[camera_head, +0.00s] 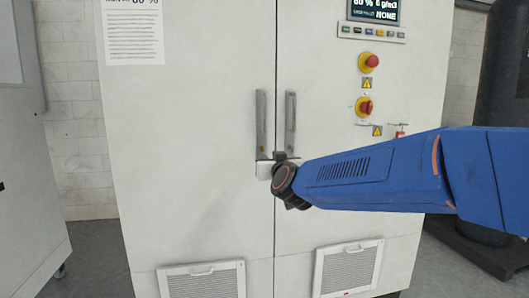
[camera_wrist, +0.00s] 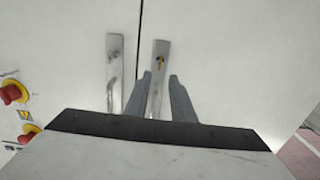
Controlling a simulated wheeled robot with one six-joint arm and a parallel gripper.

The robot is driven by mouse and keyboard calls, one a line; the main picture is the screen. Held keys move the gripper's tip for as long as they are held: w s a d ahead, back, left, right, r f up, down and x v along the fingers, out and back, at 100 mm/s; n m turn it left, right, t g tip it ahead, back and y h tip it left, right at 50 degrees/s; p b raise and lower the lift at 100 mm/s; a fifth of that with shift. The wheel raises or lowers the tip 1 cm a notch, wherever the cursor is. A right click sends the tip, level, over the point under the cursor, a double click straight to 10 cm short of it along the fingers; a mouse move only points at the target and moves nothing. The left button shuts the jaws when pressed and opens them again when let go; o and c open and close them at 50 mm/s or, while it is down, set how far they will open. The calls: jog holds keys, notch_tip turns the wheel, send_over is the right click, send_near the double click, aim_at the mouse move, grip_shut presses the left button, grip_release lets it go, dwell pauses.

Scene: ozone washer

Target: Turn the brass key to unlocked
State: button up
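The brass key (camera_wrist: 161,62) sits in a metal handle plate (camera_wrist: 157,86) on the cabinet door in the wrist view. It is small, and I cannot tell whether it stands at locked or unlocked. My gripper (camera_wrist: 159,78) is open and empty, with its two grey fingers pointing toward the key, one on each side of the plate. I cannot tell how far the fingertips are from the door. In the head view, my gripper (camera_head: 268,163) is at the lower end of the door handles, and the key cannot be made out there.
A second handle plate (camera_wrist: 115,72) is close beside the first in the wrist view. The white cabinet (camera_head: 190,120) carries a red emergency button (camera_head: 369,61), a red rotary switch (camera_head: 365,106) and a display (camera_head: 374,10) on the right door. Vents (camera_head: 203,281) are low down.

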aim_at(263, 150)
jog(key=x, duration=0.9)
grip_shut()
